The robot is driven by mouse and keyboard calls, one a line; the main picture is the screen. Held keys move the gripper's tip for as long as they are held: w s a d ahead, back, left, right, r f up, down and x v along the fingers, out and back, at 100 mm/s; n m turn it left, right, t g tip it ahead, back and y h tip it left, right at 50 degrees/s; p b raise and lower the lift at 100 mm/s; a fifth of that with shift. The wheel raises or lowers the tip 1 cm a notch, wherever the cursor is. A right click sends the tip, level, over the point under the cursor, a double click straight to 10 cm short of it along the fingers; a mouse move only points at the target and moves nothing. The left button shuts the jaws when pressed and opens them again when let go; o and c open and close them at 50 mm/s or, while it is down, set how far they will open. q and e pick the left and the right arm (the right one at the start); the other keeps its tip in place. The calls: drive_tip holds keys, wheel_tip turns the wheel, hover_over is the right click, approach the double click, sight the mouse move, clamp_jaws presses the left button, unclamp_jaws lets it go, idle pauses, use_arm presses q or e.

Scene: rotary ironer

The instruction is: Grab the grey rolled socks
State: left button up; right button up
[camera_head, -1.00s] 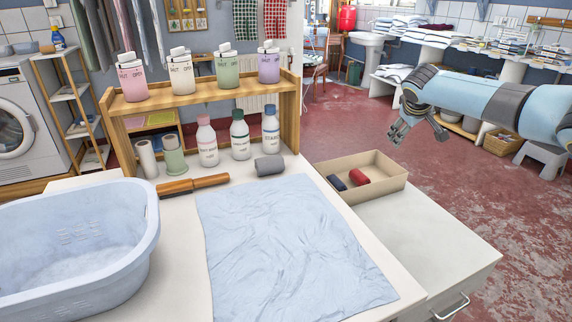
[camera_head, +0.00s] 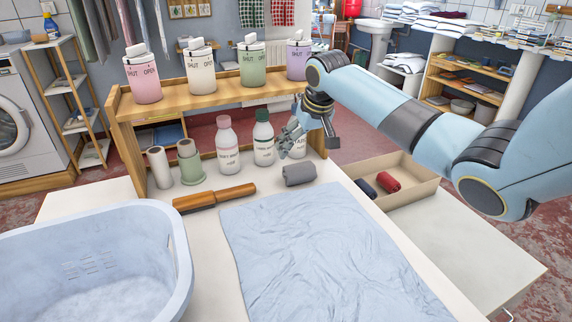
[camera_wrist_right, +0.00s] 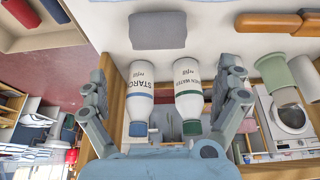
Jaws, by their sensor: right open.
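The grey rolled socks (camera_head: 299,174) lie on the white table, behind the light blue cloth and to the right of the wooden-handled tool. They also show in the right wrist view (camera_wrist_right: 158,30) at the top, beyond my fingertips. My right gripper (camera_head: 311,142) is above and behind the socks, in front of the bottles. In the right wrist view my right gripper (camera_wrist_right: 166,84) has its fingers spread wide with nothing between them. My left gripper is out of view.
Bottles (camera_head: 228,145) stand close to my right gripper under the wooden shelf (camera_head: 200,96). A shallow box (camera_head: 416,194) at right holds navy (camera_head: 365,187) and red (camera_head: 388,180) rolls. A blue basket (camera_head: 95,228) stands at left.

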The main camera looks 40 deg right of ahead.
sight(300, 164)
drive_tip(key=x, duration=0.2)
drive_tip(key=b+x, duration=0.1)
drive_tip(key=x, duration=0.2)
drive_tip(key=shift+w+a+f, duration=0.1)
drive_tip(key=shift+w+f, duration=0.1)
drive_tip(key=shift+w, duration=0.1)
drive_tip(key=x, duration=0.1)
drive_tip(key=b+x, duration=0.1)
drive_tip(key=x, duration=0.2)
drive_tip(key=shift+s+f+b, duration=0.2)
drive_tip(key=shift+f+b, duration=0.15)
drive_tip(key=shift+f, duration=0.05)
drive_tip(key=shift+w+d+f, duration=0.2)
drive_tip(key=shift+d+f, duration=0.1)
drive_tip(key=shift+f, duration=0.1)
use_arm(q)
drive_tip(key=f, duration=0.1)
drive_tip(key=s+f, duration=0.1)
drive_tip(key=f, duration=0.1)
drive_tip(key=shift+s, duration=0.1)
use_arm(e)
drive_tip(key=shift+r, duration=0.1)
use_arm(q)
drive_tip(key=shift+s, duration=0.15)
use_arm(e)
drive_tip(key=shift+c, duration=1)
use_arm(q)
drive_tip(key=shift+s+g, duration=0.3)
use_arm(e)
drive_tip(key=c, duration=0.8)
